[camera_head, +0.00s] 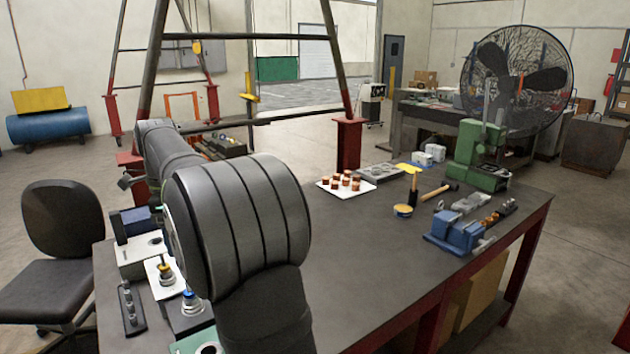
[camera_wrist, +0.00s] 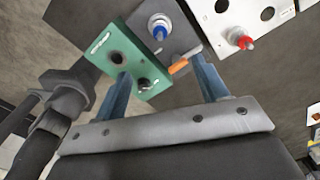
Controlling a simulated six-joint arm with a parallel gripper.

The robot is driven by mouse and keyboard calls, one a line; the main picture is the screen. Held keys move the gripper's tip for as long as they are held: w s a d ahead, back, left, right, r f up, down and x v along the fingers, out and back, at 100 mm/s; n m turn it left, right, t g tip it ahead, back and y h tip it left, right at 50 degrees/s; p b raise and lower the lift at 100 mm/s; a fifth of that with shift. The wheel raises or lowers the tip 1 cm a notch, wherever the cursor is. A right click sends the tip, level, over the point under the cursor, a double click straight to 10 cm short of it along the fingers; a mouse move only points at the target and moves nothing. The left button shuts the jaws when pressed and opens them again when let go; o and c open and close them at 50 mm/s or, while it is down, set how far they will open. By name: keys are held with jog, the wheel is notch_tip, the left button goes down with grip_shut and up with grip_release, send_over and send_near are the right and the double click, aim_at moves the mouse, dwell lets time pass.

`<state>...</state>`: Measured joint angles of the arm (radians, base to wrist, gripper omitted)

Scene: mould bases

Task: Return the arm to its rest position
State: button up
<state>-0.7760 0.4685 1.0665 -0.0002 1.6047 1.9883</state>
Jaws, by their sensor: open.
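My gripper (camera_wrist: 162,70) shows in the wrist view with its two blue-grey fingers wide apart and nothing held between them. Below it is a green base plate (camera_wrist: 100,50) with a hole and a dark-collared metal pin (camera_wrist: 144,83). Beside that is a grey base plate (camera_wrist: 183,38) with a blue-collared pin (camera_wrist: 158,28). A white base plate (camera_wrist: 215,22) with a red-collared pin (camera_wrist: 241,38) lies at the upper right. In the head view my arm fills the left foreground and hides the gripper.
A small orange piece (camera_wrist: 178,66) shows near the right finger. The workbench (camera_head: 345,265) has a clear middle. A white tray (camera_head: 330,188) of copper-coloured pieces, a blue vise (camera_head: 455,232), a hammer (camera_head: 435,193) and a green press (camera_head: 478,155) stand farther back and right. A chair (camera_head: 62,285) is at left.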

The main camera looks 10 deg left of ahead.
notch_tip(320, 180, down, 18)
jog(key=shift+r, duration=0.7)
jog(key=shift+f, duration=0.1)
notch_tip(320, 180, up, 17)
notch_tip(320, 180, down, 17)
jog(key=shift+f, duration=0.1)
notch_tip(320, 180, up, 12)
jog(key=shift+r, duration=0.1)
jog(key=w+a+f, duration=0.1)
jog(key=w+a, duration=0.2)
jog(key=w, duration=0.3)
jog(key=shift+w+a, duration=0.2)
jog(key=shift+w, duration=0.1)
jog(key=shift+o, duration=0.2)
